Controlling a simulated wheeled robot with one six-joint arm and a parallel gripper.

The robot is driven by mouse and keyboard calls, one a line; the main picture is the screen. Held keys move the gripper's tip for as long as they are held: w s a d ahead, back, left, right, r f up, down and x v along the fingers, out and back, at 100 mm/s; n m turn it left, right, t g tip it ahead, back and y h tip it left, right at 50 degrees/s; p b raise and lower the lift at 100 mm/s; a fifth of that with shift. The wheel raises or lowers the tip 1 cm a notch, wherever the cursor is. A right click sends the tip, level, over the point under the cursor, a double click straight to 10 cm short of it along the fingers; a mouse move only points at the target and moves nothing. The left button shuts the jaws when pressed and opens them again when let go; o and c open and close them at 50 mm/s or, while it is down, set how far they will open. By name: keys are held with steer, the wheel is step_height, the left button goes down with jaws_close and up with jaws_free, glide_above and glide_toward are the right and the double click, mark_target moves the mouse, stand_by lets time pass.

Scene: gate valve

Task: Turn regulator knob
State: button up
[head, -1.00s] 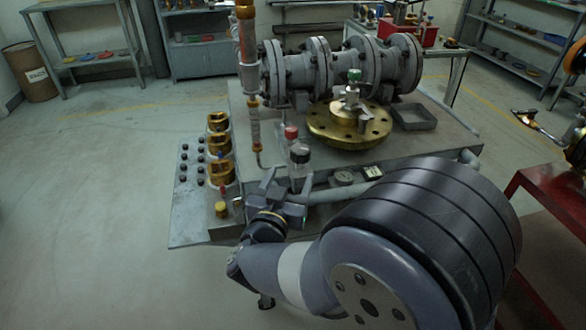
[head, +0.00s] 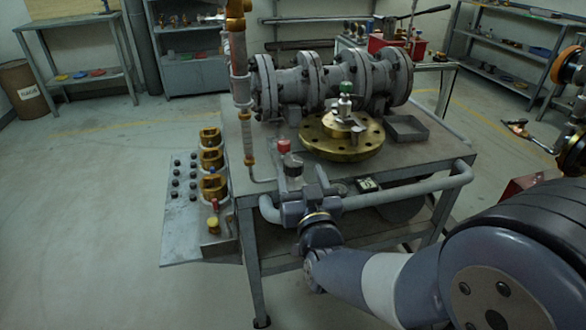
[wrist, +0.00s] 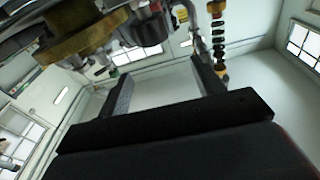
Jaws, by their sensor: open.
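A small black knob (head: 293,166) sits at the front edge of the bench, with a red-capped fitting (head: 284,147) just behind it. Either could belong to the regulator; I cannot tell for sure which is its knob. My gripper (head: 303,176) is open, its two fingers pointing up and away at the bench's front edge. In the head view, the black knob appears close to the left fingertip; I cannot tell whether they touch. In the wrist view my open gripper (wrist: 162,84) has nothing visible held between its fingers. Dark parts lie above it there.
A grey bench rail (head: 400,195) runs beside my gripper. A panel with brass valves (head: 213,186) hangs left. The floor at left is clear.

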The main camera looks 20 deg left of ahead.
mark_target(297, 171)
steer(key=s+d+f+n+g+y, duration=0.1)
steer(key=d+f+n+g+y, duration=0.1)
steer(key=d+f+g, duration=0.1)
steer(key=shift+n, duration=0.3)
steer(key=x, duration=1)
steer(key=shift+w+a+r+b, duration=0.15)
steer(key=shift+a+r+b, duration=0.1)
steer(key=shift+b, duration=0.15)
steer(key=shift+c, duration=0.2)
steer(key=c, duration=0.9)
